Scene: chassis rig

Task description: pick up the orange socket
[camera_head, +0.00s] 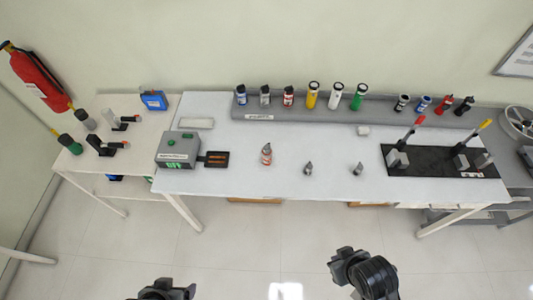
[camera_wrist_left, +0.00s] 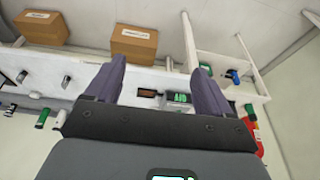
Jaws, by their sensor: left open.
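I cannot single out an orange socket with certainty. A small upright piece with a reddish-orange and white body (camera_head: 266,154) stands on the middle of the white table (camera_head: 330,180). A black tray (camera_head: 216,159) with an orange strip lies to its left. My left gripper (camera_wrist_left: 157,78) is open and empty, its two fingers apart in the left wrist view; its arm (camera_head: 165,291) shows at the bottom of the head view, well short of the table. My right gripper (camera_head: 347,262) is off the table's front edge; its jaws are not clear.
A grey box with green buttons (camera_head: 178,149) stands at the table's left. A grey rack (camera_head: 385,112) holds several coloured cylinders at the back. Two small grey pieces (camera_head: 308,168) (camera_head: 358,168) stand midtable. A black mat with levers (camera_head: 430,158) lies right.

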